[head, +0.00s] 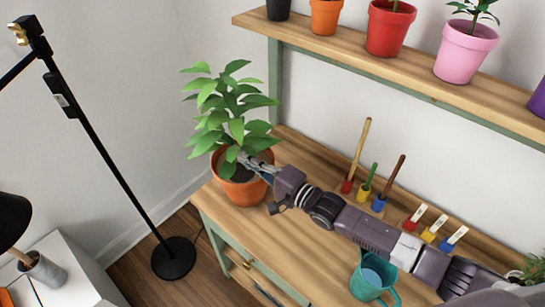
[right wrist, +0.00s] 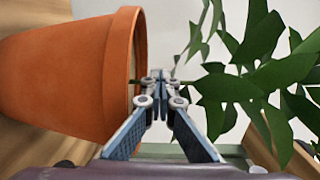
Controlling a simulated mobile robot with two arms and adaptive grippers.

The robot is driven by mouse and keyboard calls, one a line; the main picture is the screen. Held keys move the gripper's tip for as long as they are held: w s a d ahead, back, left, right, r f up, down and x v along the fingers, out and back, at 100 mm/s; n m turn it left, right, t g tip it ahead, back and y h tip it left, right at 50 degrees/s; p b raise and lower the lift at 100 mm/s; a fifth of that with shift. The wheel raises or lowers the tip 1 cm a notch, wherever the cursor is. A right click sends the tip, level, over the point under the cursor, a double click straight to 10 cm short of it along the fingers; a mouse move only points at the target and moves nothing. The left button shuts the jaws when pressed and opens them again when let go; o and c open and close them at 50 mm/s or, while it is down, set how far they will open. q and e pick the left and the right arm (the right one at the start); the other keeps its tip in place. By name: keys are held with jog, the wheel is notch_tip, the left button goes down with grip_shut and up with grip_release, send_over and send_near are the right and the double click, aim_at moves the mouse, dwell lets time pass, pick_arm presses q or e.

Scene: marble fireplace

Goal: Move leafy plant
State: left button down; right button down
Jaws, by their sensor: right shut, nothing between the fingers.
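The leafy plant (head: 230,110) stands upright in a terracotta pot (head: 243,190) at the left end of the wooden bench. In the right wrist view the pot (right wrist: 70,75) fills the left side, and the leaves (right wrist: 255,85) fill the right. My right gripper (head: 252,163) reaches in from the right to the pot's rim, below the leaves. Its fingertips (right wrist: 157,76) are together, close by the rim, with nothing between them. I cannot tell whether they touch the pot. My left gripper is not in view.
Behind my right arm are tools with coloured bases (head: 364,188) and small labelled markers (head: 430,231). A teal watering can (head: 372,277) stands near the bench front. A shelf (head: 400,75) with potted plants hangs above. A black lamp stand (head: 120,180) is at left.

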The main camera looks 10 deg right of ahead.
jog(key=shift+s+d+f, duration=0.1)
jog(key=shift+s, duration=0.05)
jog(key=v, duration=1.1)
jog(key=shift+s+d, duration=0.2)
jog(key=shift+s, duration=0.1)
